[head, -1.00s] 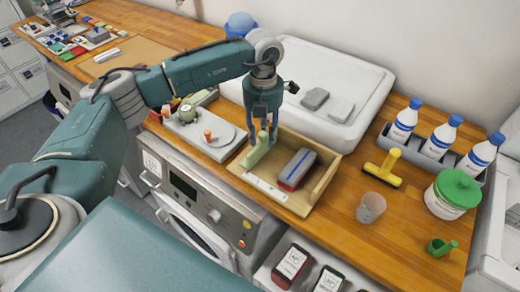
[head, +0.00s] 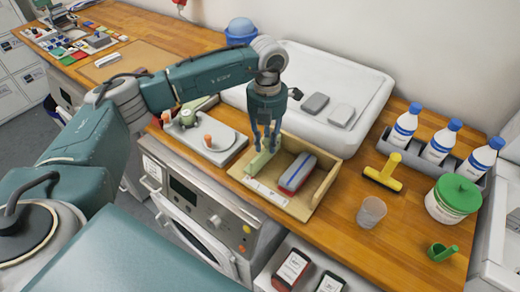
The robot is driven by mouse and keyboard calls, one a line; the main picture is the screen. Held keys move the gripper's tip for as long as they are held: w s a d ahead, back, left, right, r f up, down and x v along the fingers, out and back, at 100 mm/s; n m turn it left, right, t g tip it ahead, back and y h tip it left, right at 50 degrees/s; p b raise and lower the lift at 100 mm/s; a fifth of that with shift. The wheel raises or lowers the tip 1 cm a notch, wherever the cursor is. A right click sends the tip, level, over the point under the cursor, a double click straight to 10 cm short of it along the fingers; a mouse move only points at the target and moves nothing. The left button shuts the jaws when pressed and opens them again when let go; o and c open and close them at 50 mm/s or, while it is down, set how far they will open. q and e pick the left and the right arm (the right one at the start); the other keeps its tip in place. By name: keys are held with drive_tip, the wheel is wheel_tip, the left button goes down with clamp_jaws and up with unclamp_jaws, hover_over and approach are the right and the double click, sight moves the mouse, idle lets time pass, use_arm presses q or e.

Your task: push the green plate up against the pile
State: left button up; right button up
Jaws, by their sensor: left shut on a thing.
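The green plate (head: 258,162) is a pale green slab standing in the left part of a shallow wooden tray (head: 318,198). My left gripper (head: 265,149) points down over the tray, with its fingers closed on the far end of the plate. The pile (head: 297,173), grey and red with a blue strip on top, lies in the tray to the right of the plate. A gap with bare tray floor shows between plate and pile. The fingertips partly hide the plate's far end. My right gripper is not in view.
A white label strip (head: 266,193) runs along the tray's front. A white basin (head: 365,85) stands behind, and a plate-topped scale (head: 211,138) to the left.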

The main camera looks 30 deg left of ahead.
use_arm(q)
drive_tip(key=shift+s+d, duration=0.15)
drive_tip(key=shift+d, duration=1.1)
drive_tip(key=shift+s+d, duration=0.2)
drive_tip(key=shift+d, duration=1)
drive_tip(key=shift+s+d, duration=0.15)
drive_tip(key=shift+d, duration=1.1)
drive_tip(key=shift+s+d+b, duration=0.15)
drive_tip(key=shift+s+d, duration=0.05)
drive_tip(key=shift+d, duration=1.05)
drive_tip(key=shift+s+d+b, duration=0.15)
drive_tip(key=shift+d, duration=1.1)
drive_tip(key=o, duration=0.6)
wheel_tip(320, 180, up, 8)
drive_tip(key=p, duration=0.3)
drive_tip(key=shift+p, duration=0.4)
